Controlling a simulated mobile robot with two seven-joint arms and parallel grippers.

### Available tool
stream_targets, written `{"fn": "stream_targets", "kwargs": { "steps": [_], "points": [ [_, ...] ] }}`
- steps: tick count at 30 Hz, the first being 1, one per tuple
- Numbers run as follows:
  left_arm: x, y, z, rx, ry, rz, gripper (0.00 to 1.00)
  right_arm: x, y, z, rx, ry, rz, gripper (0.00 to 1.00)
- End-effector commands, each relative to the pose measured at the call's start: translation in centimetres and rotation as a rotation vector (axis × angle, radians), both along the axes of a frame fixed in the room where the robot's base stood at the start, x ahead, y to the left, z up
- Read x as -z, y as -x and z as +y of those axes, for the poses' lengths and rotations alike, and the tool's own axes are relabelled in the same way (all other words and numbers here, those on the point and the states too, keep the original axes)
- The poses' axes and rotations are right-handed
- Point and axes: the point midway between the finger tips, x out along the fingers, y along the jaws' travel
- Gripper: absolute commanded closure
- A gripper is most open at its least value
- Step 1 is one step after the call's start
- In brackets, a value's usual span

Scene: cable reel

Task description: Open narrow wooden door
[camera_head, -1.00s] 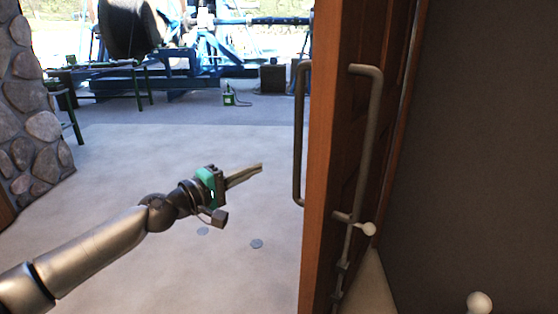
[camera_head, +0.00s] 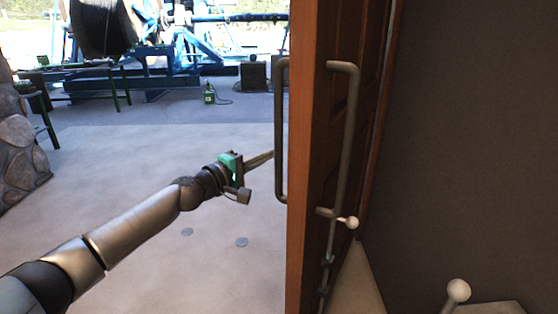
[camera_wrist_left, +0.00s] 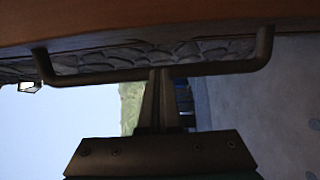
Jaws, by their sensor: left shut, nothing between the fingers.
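The narrow wooden door (camera_head: 299,200) stands swung open, seen nearly edge-on in the head view. A long metal pull handle (camera_head: 281,130) is on its left face. Another pull handle (camera_head: 350,140) is on its right face. My left gripper (camera_head: 268,156) is shut and empty, just left of the left-face handle. In the left wrist view its closed fingers (camera_wrist_left: 160,85) overlap the middle of the handle bar (camera_wrist_left: 215,69), with the door face (camera_wrist_left: 150,22) behind. I cannot tell whether they touch the bar. My right gripper is not in view.
A dark wall (camera_head: 475,130) is close on the right. A stone pillar (camera_head: 20,150) is at the left. Blue reel machinery (camera_head: 185,70) stands far beyond the doorway. The pale floor (camera_head: 130,165) between is mostly clear.

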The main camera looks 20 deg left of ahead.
Motion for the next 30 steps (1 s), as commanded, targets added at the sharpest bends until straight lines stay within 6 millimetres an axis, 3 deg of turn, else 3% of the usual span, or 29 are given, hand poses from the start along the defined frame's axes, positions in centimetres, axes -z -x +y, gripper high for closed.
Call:
{"fn": "stream_targets", "kwargs": {
  "steps": [9,23,30],
  "points": [
    [-0.1,0.7,-3.5,0.001,0.0,0.0,1.0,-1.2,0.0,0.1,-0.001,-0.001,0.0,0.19],
    [0.0,0.8,-4.0,0.0,0.0,0.0,1.0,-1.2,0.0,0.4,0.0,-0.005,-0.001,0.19],
    [0.0,0.9,-5.9,-0.015,0.001,0.007,1.0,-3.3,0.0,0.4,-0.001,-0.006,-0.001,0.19]
  ]
}}
